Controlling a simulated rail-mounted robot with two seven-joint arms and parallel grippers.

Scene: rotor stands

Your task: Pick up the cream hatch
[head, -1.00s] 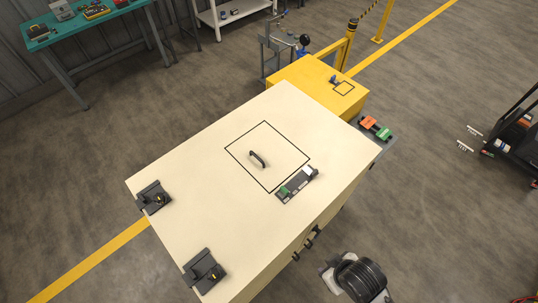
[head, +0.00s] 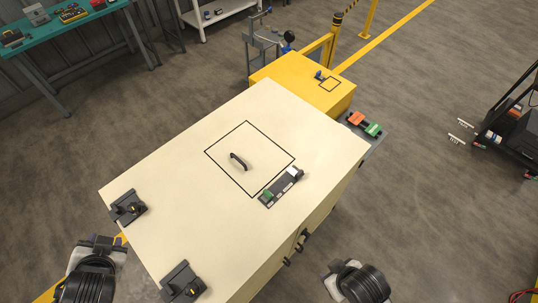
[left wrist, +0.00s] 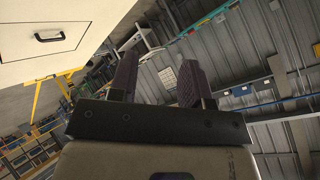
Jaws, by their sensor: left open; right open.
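The cream hatch (head: 258,152) is a square panel outlined in black on the top of a large cream cabinet (head: 160,175). A dark arched handle (head: 238,161) stands at its middle. Nothing touches the handle.
A small dark tray (head: 281,188) with a green piece lies at the hatch's right corner. Two dark fixtures (head: 128,208) (head: 182,284) stand on the cabinet's near end. A yellow box (head: 300,85) adjoins the far end. A teal workbench (head: 70,28) stands back left.

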